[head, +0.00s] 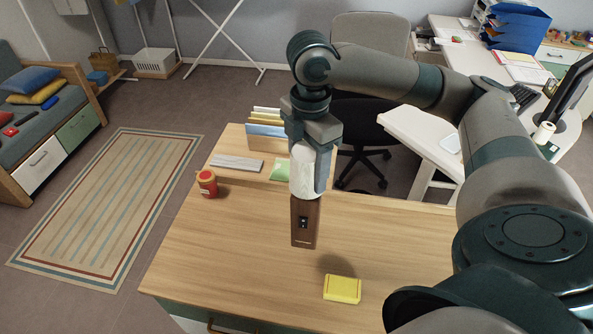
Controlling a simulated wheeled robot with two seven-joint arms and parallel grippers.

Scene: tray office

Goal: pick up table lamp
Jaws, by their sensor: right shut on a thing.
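The table lamp has a pale, rounded upper part (303,180) and a brown block-shaped base (305,222) with a small dark panel on its front. It is upright over the wooden desk (230,255). My right gripper (318,165) comes down from above and is shut on the lamp's pale upper part. The fingers partly cover the lamp. A shadow lies on the desk to the lower right of the base, which seems to be a little above the desktop. My left gripper is not in view.
A red jar (207,184) stands at the desk's left edge. A grey keyboard-like bar (237,163), a green packet (280,170) and upright files (264,130) are at the back. A yellow block (342,289) lies in front. The desk's left front is clear.

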